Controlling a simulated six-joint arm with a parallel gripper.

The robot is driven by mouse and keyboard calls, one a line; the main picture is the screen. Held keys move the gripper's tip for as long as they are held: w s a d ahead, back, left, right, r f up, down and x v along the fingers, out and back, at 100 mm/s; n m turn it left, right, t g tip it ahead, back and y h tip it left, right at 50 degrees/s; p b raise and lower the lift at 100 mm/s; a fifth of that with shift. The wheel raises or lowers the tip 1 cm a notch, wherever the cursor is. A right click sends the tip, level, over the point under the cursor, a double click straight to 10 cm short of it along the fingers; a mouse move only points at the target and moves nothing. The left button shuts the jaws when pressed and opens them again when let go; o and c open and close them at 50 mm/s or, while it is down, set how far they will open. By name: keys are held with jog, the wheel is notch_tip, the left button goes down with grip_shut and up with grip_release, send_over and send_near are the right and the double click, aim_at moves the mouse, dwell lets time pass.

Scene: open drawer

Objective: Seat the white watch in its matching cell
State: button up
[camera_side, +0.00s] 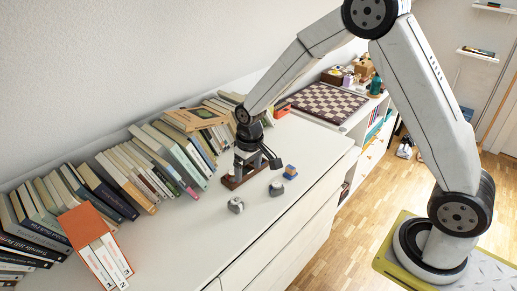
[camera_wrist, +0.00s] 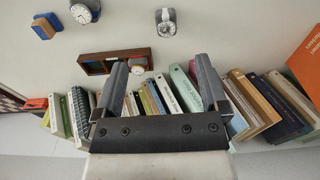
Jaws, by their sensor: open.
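A brown watch box (camera_wrist: 83,58) with a row of cells lies by the books; it also shows under my gripper in the side view (camera_side: 229,184). A pale-faced watch (camera_wrist: 139,64) shows at its right end in the wrist view, partly behind a finger. Two watches on grey cushions lie loose: one (camera_wrist: 166,27) with a pale, busy dial, also in the side view (camera_side: 236,206), and one (camera_wrist: 81,13) with a plain white dial, also there (camera_side: 276,188). I cannot tell which is the white watch. My gripper (camera_wrist: 160,72) is open and empty above the dresser near the box.
A blue and tan block (camera_wrist: 44,26) stands beyond the loose watches. A row of leaning books (camera_side: 150,165) runs along the wall behind the box. An orange-cased book set (camera_side: 92,245) stands front left. A chessboard (camera_side: 328,103) is at the back. The dresser's front strip is clear.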

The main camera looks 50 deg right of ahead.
jog(key=s+r+t, duration=0.1)
jog(key=s+r, duration=0.1)
jog(key=s, duration=0.6)
jog(key=s+d+r, duration=0.1)
jog(key=s+r, duration=0.2)
jog(key=s, duration=0.6)
jog(key=shift+r+t, duration=0.15)
jog(key=shift+t, duration=0.25)
jog(key=shift+o, duration=0.5)
jog(key=shift+d, duration=0.1)
jog(key=shift+w, duration=0.15)
jog(key=w+f+m+g, duration=0.1)
jog(key=w+f, duration=0.3)
jog(key=w, duration=0.3)
jog(key=w+a+f+m, duration=0.1)
jog(key=w+f, duration=0.3)
jog(key=w, duration=0.3)
jog(key=w+f+m+g, duration=0.1)
jog(key=w+f, duration=0.2)
jog(key=w, duration=0.4)
jog(key=shift+w+a+f+g, duration=0.25)
jog(key=shift+a+f+g, duration=0.05)
jog(key=shift+a+f, duration=0.1)
jog(key=shift+w+f, duration=0.25)
jog(key=shift+f, duration=0.05)
